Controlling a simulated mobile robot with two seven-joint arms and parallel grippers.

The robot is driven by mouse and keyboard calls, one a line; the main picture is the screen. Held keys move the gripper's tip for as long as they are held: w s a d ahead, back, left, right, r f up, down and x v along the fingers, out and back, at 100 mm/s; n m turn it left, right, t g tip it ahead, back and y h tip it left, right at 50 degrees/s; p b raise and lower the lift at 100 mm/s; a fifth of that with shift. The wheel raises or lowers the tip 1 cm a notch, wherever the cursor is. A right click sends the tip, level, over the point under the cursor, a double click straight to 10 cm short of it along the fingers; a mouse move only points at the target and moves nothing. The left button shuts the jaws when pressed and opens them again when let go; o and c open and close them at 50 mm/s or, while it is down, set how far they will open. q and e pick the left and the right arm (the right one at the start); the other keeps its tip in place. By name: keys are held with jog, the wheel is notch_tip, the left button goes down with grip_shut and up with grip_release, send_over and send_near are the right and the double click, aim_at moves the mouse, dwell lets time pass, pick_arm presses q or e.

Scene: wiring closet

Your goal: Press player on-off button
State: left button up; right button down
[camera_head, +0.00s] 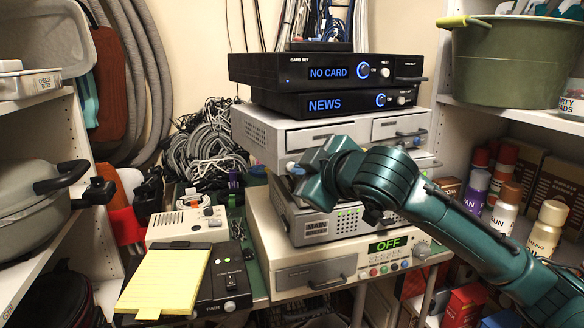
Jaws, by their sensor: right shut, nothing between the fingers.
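A stack of electronic units stands in the middle. No label that I can read clearly says player. The beige bottom unit (300,262) has a green display (388,244) reading OFF, with several small coloured buttons and a knob below and beside it. A silver unit (318,228) marked MAIN sits above it, with green lights. My right arm comes in from the right. My right gripper (298,170) is shut and empty, in front of the silver unit and the grey drawer unit, hiding part of both. I cannot tell whether it touches anything. My left gripper is out of view.
Two black units (318,72) with blue displays, NO CARD and NEWS, top the grey drawer unit (270,135). A yellow notepad (170,278) lies on a black device (228,275) at lower left. Shelves flank both sides; bottles (507,205) and a green tub (500,65) are at right.

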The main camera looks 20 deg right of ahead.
jog(key=shift+w+a+p, duration=0.1)
jog(key=shift+w+p, duration=0.2)
jog(key=shift+w, duration=0.15)
jog(key=r+p+v, duration=0.1)
jog(key=p+v, duration=0.2)
jog(key=v, duration=0.3)
jog(key=shift+p, duration=0.4)
jog(key=shift+w+r, duration=0.15)
